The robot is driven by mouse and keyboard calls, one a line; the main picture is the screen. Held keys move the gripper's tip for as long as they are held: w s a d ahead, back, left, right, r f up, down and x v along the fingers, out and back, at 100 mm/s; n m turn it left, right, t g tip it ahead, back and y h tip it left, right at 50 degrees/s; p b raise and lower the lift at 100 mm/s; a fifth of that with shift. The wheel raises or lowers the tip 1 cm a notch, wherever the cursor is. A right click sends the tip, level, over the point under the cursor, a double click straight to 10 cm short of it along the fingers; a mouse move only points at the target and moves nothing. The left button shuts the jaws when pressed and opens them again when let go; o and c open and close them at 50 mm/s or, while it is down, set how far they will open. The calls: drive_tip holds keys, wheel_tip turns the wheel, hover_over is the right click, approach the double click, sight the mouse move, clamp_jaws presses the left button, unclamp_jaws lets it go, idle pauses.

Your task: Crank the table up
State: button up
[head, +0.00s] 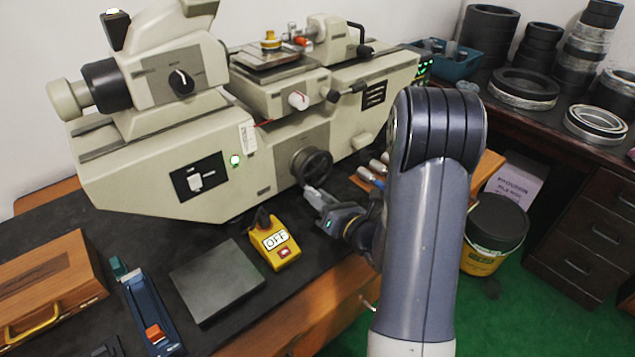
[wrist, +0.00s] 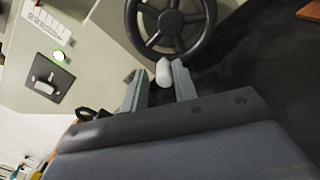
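The bench measuring machine has a dark spoked handwheel (head: 318,160) low on its front, which also shows in the wrist view (wrist: 195,45). Its light grey crank knob (wrist: 163,73) sticks out toward my gripper. My gripper (head: 313,194) is at the lower edge of the handwheel. In the wrist view my gripper (wrist: 159,75) is open, with the knob between its two fingers. A gap shows at the left finger; the knob lies near the right finger, and I cannot tell whether they touch. The machine's table (head: 262,61) carries a small yellow-topped piece (head: 270,41).
A yellow box marked OFF (head: 274,243) and a dark flat plate (head: 216,281) lie on the bench in front of the machine. A wooden case (head: 48,285) is at left. Tools with grey handles (head: 375,168) lie right of the handwheel, partly behind my arm.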

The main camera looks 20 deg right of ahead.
drive_tip(key=r+m+p, duration=0.2)
drive_tip(key=m+p, duration=0.1)
drive_tip(key=shift+s+a+r+m, duration=0.1)
drive_tip(key=shift+a+r+m, duration=0.2)
drive_tip(key=shift+a, duration=0.05)
drive_tip(key=shift+f, duration=0.15)
drive_tip(key=shift+s+d+f, duration=0.1)
drive_tip(key=shift+s+d, duration=0.15)
drive_tip(key=shift+s, duration=0.25)
drive_tip(key=b+v, duration=0.1)
drive_tip(key=v, duration=0.6)
drive_tip(key=shift+s, duration=0.25)
drive_tip(key=x, duration=0.8)
drive_tip(key=shift+w+p, duration=0.15)
drive_tip(key=shift+p, duration=0.2)
drive_tip(key=shift+w+f+b, duration=0.2)
drive_tip(key=shift+f+b, duration=0.05)
drive_tip(key=shift+b, duration=0.1)
drive_tip(key=shift+f+n, duration=0.1)
drive_tip(key=shift+n, duration=0.5)
